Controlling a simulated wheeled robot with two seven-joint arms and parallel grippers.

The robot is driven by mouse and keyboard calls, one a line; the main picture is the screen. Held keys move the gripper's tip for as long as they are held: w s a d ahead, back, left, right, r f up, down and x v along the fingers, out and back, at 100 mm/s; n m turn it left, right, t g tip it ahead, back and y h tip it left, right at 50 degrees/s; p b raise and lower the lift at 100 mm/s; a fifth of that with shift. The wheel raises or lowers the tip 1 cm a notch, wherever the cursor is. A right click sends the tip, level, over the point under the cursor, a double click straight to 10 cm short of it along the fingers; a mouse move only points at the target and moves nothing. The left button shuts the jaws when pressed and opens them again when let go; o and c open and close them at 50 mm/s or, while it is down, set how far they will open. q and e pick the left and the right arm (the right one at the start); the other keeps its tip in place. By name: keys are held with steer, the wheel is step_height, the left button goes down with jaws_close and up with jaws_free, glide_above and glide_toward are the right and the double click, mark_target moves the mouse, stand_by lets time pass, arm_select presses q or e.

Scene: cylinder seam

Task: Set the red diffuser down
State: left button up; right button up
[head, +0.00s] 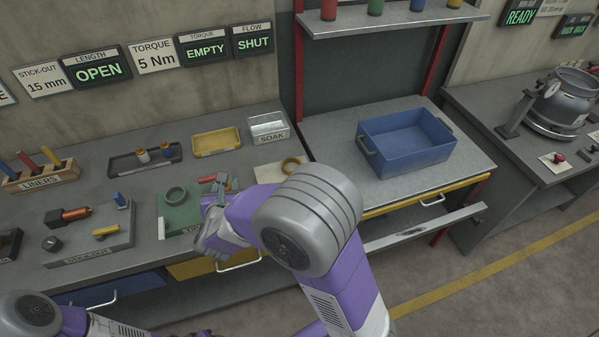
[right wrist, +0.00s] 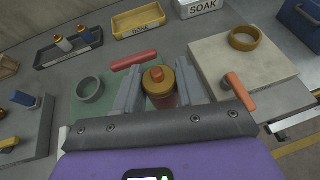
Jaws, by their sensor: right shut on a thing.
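My right gripper (right wrist: 160,82) is shut on a brass-coloured cylinder with a reddish lower part, which I take as the red diffuser (right wrist: 161,98). It stands between the two grey fingers over the green mat (right wrist: 108,106); I cannot tell whether its bottom touches. In the head view my right arm and gripper hide it. A red rod (right wrist: 133,60) lies just beyond the fingers, and a grey ring (right wrist: 90,89) is left of them on the mat. My left gripper is out of view.
An orange handle (right wrist: 238,92) is close right of the gripper, by a pale board (right wrist: 275,68) with a brass ring (right wrist: 244,38). A yellow tray (head: 217,142), a dark tray (head: 146,158) and a SOAK tub (head: 268,127) stand behind. A blue bin (head: 405,142) is to the right.

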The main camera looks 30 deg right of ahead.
steer(key=w+d+r+m+g+h+b, duration=0.1)
steer(key=w+d+m+g+h+b, duration=0.15)
steer(key=d, duration=0.95)
steer(key=w+d+m+g+h+b, duration=0.1)
steer(key=w+d+m+h+b, duration=0.2)
steer(key=d, duration=0.8)
steer(key=shift+n+t+y, duration=0.25)
steer(key=shift+n+y, duration=0.3)
steer(key=f+b, duration=0.1)
steer(key=f, duration=0.2)
steer(key=f+b, duration=0.1)
steer(key=f, duration=0.2)
steer(key=f+b, duration=0.1)
steer(key=f, duration=0.1)
steer(key=shift+w+f, duration=0.35)
steer(key=shift+f, duration=0.05)
